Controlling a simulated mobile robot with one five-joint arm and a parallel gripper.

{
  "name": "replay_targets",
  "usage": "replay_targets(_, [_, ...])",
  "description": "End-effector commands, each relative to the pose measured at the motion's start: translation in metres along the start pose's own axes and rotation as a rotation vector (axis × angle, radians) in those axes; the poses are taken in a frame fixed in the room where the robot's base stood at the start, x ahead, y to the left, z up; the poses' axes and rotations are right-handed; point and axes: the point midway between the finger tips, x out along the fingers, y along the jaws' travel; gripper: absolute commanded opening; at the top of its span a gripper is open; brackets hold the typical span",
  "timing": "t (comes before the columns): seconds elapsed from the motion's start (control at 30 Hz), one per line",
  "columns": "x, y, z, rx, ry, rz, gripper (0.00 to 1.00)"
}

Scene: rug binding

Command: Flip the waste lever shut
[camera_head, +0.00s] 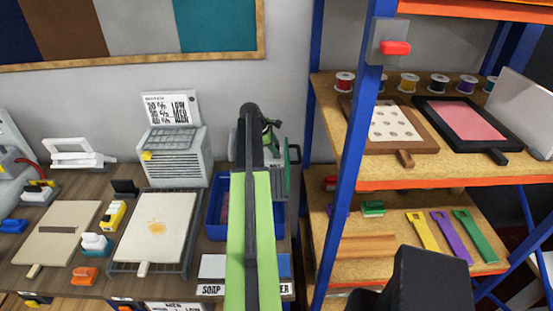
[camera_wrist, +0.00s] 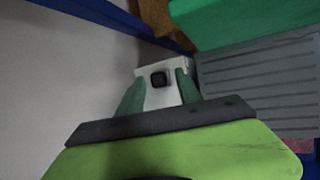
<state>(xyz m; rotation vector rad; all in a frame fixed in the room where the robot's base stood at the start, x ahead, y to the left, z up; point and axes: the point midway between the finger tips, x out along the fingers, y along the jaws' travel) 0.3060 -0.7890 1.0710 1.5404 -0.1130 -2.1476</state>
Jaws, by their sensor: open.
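My gripper (camera_wrist: 160,79) is open, with its two green fingers apart. In the head view my arm reaches over the bench towards a grey unit with a green frame (camera_head: 294,155) by the wall. A green part (camera_wrist: 240,22) and a grey ribbed panel (camera_wrist: 255,80) show right of the fingers in the wrist view. I cannot tell which part is the waste lever; my arm hides much of this spot.
A blue tray (camera_head: 215,225) lies under my arm. A white slatted box (camera_head: 180,160) stands left of it. A blue shelf post (camera_head: 350,180) rises close on the right, carrying a red switch (camera_head: 395,47). Shelves with spools and frames fill the right side.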

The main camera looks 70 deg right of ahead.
Motion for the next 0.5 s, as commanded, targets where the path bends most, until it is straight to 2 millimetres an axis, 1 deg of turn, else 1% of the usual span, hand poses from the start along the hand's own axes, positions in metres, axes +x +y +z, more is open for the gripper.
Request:
replay_targets(0.03, [0.0145, -0.0015, -0.0029, 0.0, 0.0, 0.0, 0.42])
replay_targets(0.1, [0.0193, -0.0009, -0.002, -0.001, 0.0, 0.0, 0.42])
replay_targets(0.37, [0.0185, 0.0002, 0.0001, -0.001, 0.0, 0.0, 0.42])
replay_targets(0.4, [0.0184, 0.0002, 0.0001, -0.001, 0.0, 0.0, 0.39])
replay_targets(0.5, [0.0184, 0.0002, 0.0001, -0.001, 0.0, 0.0, 0.26])
